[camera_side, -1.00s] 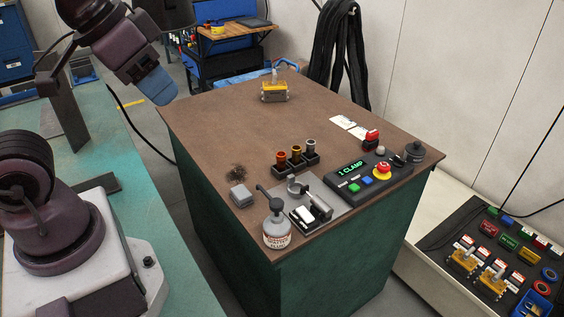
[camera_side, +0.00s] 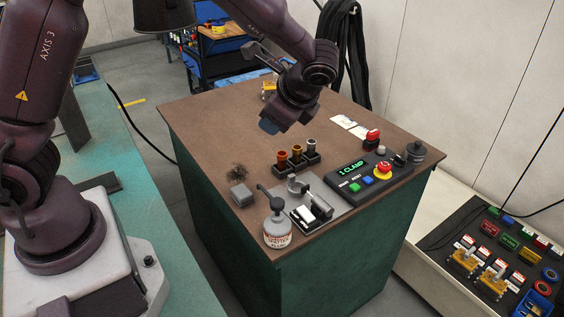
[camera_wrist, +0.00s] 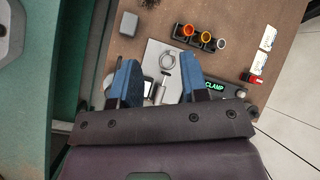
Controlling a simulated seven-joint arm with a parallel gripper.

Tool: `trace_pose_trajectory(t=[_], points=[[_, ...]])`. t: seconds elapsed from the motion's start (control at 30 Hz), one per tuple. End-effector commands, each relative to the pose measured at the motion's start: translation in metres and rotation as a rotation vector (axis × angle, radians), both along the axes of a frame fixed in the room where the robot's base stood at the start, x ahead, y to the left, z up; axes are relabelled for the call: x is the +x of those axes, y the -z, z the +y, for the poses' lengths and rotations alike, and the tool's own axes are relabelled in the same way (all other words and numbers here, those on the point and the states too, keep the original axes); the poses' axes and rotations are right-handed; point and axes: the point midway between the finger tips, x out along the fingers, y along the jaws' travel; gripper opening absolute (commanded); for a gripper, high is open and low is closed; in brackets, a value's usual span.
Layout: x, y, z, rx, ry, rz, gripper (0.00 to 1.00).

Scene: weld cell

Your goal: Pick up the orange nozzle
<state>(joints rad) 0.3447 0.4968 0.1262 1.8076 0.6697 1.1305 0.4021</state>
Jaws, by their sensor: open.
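The orange nozzle (camera_side: 282,158) stands upright at the left end of a small black rack (camera_side: 297,166) on the brown bench top. An amber nozzle (camera_side: 296,153) and a silver nozzle (camera_side: 311,146) stand beside it. In the wrist view the orange nozzle (camera_wrist: 188,31) shows at the upper middle, beyond my right finger. My gripper (camera_side: 269,126) hangs above the bench, behind and a little left of the rack in the side view. In the wrist view its blue fingers (camera_wrist: 157,63) are spread apart with nothing between them. They are apart from the nozzles.
A grey plate (camera_side: 318,209) with a clamp lies in front of the rack. A bottle (camera_side: 277,230) and a grey block (camera_side: 241,195) stand left of it. The control box (camera_side: 361,172) is to the right. The bench's left part is mostly clear.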

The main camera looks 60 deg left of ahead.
Motion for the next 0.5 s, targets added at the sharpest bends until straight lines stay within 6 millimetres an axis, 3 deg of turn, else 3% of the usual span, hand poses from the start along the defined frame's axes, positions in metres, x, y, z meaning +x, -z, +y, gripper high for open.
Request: trace_pose_trajectory(t=[0.03, 0.3, 0.5], points=[[0.01, 0.02, -0.004, 0.062, 0.06, 0.059, 0.41], [0.05, 0.104, -0.022, 0.375, 0.361, 0.303, 0.41], [0.06, 0.138, -0.029, 0.501, 0.478, 0.392, 0.41]])
